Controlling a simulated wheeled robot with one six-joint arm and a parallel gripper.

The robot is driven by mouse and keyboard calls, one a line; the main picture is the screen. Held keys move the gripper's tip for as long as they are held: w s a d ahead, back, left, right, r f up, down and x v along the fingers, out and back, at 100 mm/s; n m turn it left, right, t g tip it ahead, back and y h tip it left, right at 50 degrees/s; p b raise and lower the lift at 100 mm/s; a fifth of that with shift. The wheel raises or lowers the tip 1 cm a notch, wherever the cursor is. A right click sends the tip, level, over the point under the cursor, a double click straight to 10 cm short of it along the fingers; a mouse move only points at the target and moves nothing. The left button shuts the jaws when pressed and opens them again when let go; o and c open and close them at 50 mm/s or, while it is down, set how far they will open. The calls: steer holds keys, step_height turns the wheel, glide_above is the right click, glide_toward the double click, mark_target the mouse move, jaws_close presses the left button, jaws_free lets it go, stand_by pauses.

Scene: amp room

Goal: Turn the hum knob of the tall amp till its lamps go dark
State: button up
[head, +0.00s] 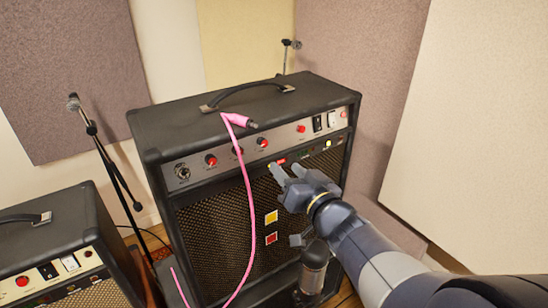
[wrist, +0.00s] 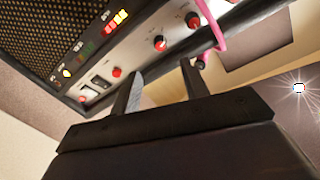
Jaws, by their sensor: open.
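The tall amp (head: 240,112) is black, with a pale control panel bearing a jack and several red-capped knobs, one of them this knob (head: 262,142). The knob labels are too small to read, so I cannot tell which is the hum knob. Below the panel, a dark strip has lit red and yellow lamps (head: 281,161); they also glow in the wrist view (wrist: 117,20). A single yellow lamp (wrist: 66,72) is lit too. My gripper (head: 287,170) is open and empty in front of the amp's right half. In the wrist view its fingers (wrist: 160,85) point toward the panel, apart from the knobs.
A pink cable (head: 245,190) hangs over the amp's top edge and down its front, its plug on top. A smaller amp (head: 45,240) stands at left, with a microphone stand (head: 110,165) between. Acoustic panels (head: 365,80) line the wall behind.

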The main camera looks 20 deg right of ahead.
mark_target(264, 143)
stand_by(0.3)
steer(key=w+n, duration=0.3)
steer(key=w+a+n+y+b, duration=0.1)
steer(key=w+n, duration=0.1)
steer(key=w, duration=0.2)
steer(key=w+a+n+y+b, duration=0.1)
steer(key=w+n, duration=0.2)
steer(key=w, duration=0.1)
steer(key=shift+r+n, duration=0.1)
steer(key=shift+n, duration=0.2)
steer(key=shift+s, duration=0.1)
steer(key=shift+c, duration=0.4)
jaws_close()
